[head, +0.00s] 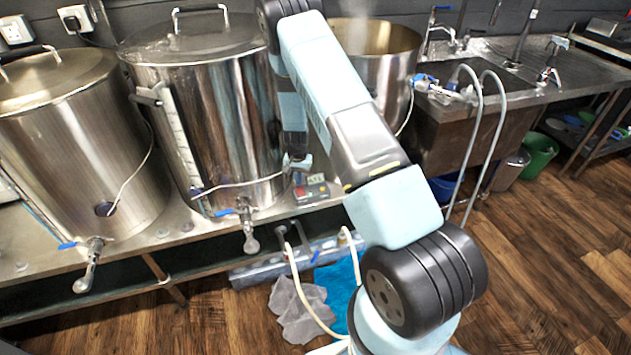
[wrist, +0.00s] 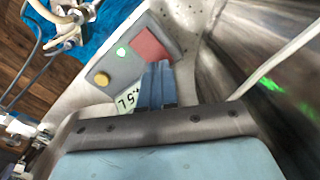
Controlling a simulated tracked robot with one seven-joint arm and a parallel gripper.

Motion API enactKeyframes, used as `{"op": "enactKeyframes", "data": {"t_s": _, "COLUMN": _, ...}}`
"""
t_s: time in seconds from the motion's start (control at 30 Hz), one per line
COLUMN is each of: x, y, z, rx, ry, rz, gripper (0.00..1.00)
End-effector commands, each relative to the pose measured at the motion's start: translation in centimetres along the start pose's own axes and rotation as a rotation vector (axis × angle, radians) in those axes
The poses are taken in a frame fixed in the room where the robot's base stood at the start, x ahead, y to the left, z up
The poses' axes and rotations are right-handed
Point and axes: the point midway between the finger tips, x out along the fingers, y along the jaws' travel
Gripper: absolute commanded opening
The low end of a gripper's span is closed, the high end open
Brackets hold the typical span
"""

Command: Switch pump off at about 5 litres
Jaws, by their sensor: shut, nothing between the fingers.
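The small grey control box (head: 311,189) lies on the steel bench in front of the middle kettle. My gripper also shows in the head view (head: 299,163).
The middle kettle (head: 215,100) with a level tube stands close behind the box. Another kettle (head: 70,140) is at left, an open one (head: 375,75) behind my arm. A tap (head: 248,225) and thin cable are near. Hoses (head: 480,130) hang at the sink.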

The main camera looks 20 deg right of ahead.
Motion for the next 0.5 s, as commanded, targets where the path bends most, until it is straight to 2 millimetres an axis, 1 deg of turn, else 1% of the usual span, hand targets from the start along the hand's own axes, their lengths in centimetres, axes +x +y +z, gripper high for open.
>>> {"op": "enactKeyframes", "data": {"t_s": 0.5, "x": 1.0, "y": 0.01, "z": -0.03, "rx": 0.0, "ry": 0.0, "rz": 0.0, "gripper": 0.0}}
